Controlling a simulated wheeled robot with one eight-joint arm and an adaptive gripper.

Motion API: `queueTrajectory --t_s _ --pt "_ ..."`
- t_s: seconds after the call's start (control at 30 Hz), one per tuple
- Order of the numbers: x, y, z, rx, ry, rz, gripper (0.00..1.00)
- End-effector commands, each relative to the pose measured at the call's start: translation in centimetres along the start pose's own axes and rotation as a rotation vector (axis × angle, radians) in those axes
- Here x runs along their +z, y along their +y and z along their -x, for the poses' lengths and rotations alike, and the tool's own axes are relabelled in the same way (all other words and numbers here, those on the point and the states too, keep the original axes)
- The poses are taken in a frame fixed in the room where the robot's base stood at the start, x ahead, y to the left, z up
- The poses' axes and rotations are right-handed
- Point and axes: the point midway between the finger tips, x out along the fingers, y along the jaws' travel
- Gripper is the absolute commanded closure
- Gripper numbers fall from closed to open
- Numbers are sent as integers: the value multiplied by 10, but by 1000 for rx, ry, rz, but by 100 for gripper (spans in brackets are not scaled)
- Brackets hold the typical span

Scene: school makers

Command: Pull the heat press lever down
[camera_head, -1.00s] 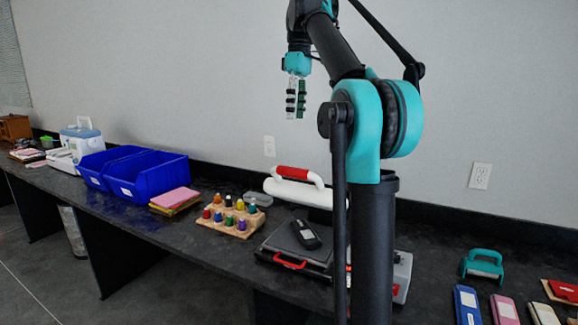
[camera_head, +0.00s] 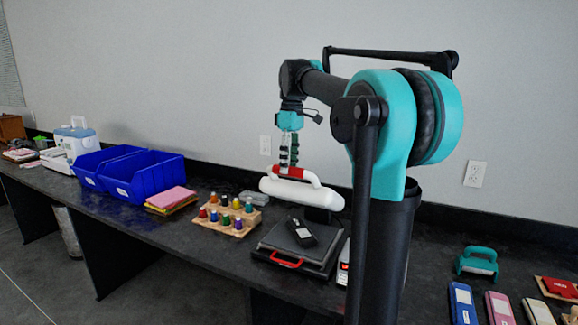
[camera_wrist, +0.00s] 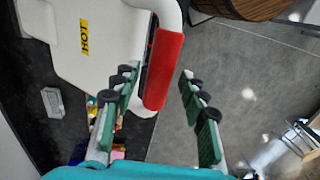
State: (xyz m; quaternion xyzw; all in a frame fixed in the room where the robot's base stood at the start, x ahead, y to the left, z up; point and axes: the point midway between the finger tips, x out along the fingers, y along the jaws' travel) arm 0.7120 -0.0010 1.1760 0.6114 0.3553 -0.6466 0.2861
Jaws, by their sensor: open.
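The heat press has a white upper body (camera_head: 300,194) with a white lever handle that carries a red grip (camera_head: 288,172). The press stands raised above its dark lower plate (camera_head: 297,246). My gripper (camera_head: 288,160) is above the lever, pointing down, with its fingertips close to the red grip. In the wrist view the red grip (camera_wrist: 164,68) shows between the two open green-padded fingers (camera_wrist: 165,105), nearer the left finger. Whether a finger touches the grip, I cannot tell. A yellow "HOT" label (camera_wrist: 85,37) is on the white body.
A wooden rack of colored bottles (camera_head: 228,215) stands left of the press, with blue bins (camera_head: 148,176) farther left. A teal-handled tool (camera_head: 478,261) is at the right. The wall is close behind the counter.

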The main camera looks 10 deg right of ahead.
Motion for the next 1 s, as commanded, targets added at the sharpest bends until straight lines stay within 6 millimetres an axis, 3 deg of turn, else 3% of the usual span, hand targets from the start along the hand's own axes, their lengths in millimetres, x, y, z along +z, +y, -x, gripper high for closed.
queueTrajectory --t_s 0.4,0.73,1.0 --pt "0 0 -8 0 0 0 57" --pt "0 0 -8 0 0 0 98" --pt "0 0 -8 0 0 0 100"
